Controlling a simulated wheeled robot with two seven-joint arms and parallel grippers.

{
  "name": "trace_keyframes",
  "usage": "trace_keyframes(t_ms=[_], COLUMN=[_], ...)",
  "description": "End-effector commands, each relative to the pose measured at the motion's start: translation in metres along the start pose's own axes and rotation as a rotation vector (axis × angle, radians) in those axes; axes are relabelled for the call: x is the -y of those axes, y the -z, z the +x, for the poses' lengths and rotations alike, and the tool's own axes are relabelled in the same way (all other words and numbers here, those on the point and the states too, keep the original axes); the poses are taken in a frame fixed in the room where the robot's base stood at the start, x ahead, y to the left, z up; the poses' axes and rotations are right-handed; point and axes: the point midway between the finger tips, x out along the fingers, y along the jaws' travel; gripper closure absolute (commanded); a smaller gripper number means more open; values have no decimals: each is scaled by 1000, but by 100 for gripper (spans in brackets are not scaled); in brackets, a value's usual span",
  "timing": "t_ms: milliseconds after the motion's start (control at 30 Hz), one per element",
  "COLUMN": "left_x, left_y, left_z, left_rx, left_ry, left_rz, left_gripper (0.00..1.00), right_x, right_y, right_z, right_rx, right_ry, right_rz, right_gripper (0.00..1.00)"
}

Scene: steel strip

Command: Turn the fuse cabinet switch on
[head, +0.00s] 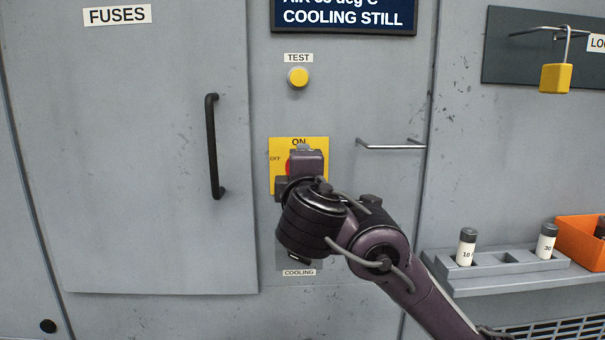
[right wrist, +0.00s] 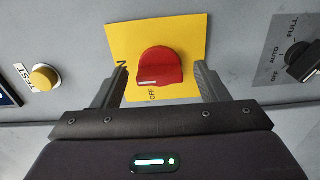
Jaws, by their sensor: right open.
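The fuse cabinet switch is a red rotary knob (right wrist: 161,68) on a yellow plate (head: 313,147) marked ON at the top and OFF at the left. In the head view my right gripper and wrist cover most of the knob, leaving a sliver of red. In the right wrist view my right gripper (right wrist: 161,75) is open, one finger on each side of the knob, with gaps visible. A white mark on the knob lies close to the OFF lettering; its exact angle is hard to tell. My left gripper is not in view.
Left is the closed FUSES door (head: 130,150) with a black handle (head: 214,147). A yellow TEST button (head: 298,77) sits above the switch. A metal bar handle (head: 391,146) juts out right. A black COOLING selector (right wrist: 304,64) is below. A grey shelf (head: 520,280) stands at right.

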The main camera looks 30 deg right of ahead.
Motion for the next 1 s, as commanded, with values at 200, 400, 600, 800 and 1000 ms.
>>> trace_keyframes(t_ms=[200, 400, 600, 800, 1000], left_x=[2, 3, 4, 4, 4], left_y=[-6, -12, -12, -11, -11], left_z=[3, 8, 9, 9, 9], left_rx=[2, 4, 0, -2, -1], left_ry=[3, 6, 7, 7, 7], left_rz=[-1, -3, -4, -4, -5], left_gripper=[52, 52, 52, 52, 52], right_x=[0, 0, 1, 1, 1], right_y=[1, 1, 0, 0, 0], right_z=[-36, -64, -73, -73, -73], right_rx=[-5, -2, -1, 0, 0], right_ry=[0, 1, 2, 2, 2], right_rz=[4, 2, 1, 1, 1], right_gripper=[33, 33, 33, 33, 33])
